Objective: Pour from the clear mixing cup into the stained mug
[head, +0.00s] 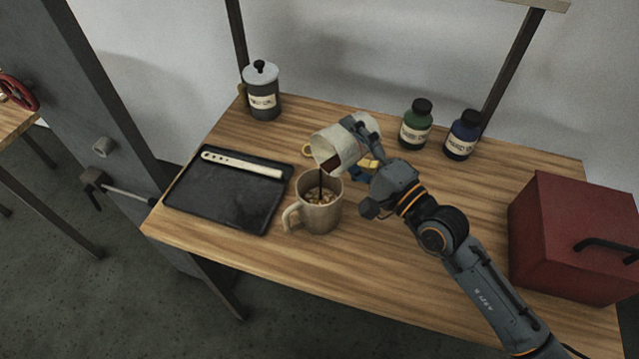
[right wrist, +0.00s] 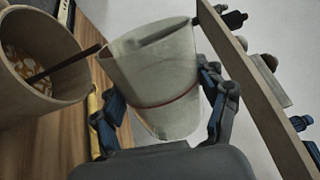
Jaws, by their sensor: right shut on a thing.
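The clear mixing cup (head: 334,147) is a pale translucent cup, tipped steeply to the left above the mug. My right gripper (head: 362,147) is shut around its sides. A dark brown stream runs from the cup's rim down into the mug. The stained mug (head: 318,213) is beige, upright on the table, its handle toward the front left; its inside is blotched brown and cream. In the right wrist view the cup (right wrist: 155,75) sits between my fingers, and the mug (right wrist: 75,62) is at the left with the stream entering it. My left gripper is not in view.
A black tray (head: 222,208) with a pale perforated strip (head: 240,165) lies left of the mug. A grey-lidded jar (head: 263,92), a green bottle (head: 416,126) and a blue bottle (head: 463,136) stand behind. A red box (head: 570,235) stands at the right. The front of the wooden table (head: 390,270) is clear.

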